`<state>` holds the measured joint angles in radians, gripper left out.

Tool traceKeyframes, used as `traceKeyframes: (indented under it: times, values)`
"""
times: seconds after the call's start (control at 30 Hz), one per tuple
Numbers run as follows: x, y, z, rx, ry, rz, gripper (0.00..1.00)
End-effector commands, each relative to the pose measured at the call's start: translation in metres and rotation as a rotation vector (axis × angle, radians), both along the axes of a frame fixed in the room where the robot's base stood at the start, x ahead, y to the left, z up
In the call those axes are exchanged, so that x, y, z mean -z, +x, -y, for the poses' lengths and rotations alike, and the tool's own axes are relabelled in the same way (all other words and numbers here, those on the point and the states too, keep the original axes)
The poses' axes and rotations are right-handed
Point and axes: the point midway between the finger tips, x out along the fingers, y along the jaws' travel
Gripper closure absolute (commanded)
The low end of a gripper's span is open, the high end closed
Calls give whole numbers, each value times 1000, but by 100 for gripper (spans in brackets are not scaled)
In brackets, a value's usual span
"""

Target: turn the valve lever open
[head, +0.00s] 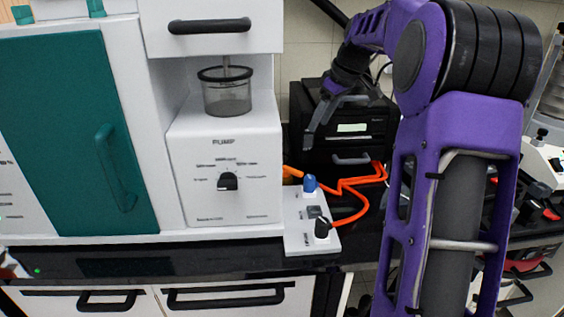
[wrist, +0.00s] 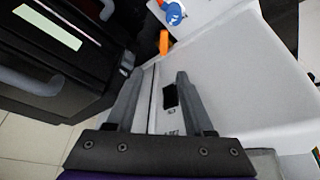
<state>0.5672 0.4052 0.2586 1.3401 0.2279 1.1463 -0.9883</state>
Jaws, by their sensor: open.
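A small white control panel (head: 297,238) lies on the black counter beside the pump unit. It carries a blue knob or lever (head: 310,184) at its back and a black knob (head: 322,228) at its front. I cannot tell for certain which is the valve lever. My gripper (head: 317,128) is open and empty, above and behind the panel, in front of the black box. In the wrist view its fingertips (wrist: 157,76) are apart, with the pump's white side behind them.
The white pump unit (head: 222,150) with a dial and clear cup stands left of the panel. A black box (head: 360,132) with a small display stands behind. Orange tubing (head: 352,188) loops over the panel's right side. A teal door (head: 70,130) is at far left.

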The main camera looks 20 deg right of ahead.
Motion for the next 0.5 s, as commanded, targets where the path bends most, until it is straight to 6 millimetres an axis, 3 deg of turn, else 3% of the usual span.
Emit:
traceKeyframes:
  times: [0.1, 0.27, 0.5]
  values:
    - [3, -8, 11, -41, 7, -21, 48]
    - [12, -9, 11, -60, 11, -30, 48]
    - [52, 4, 0, -60, 12, -32, 48]
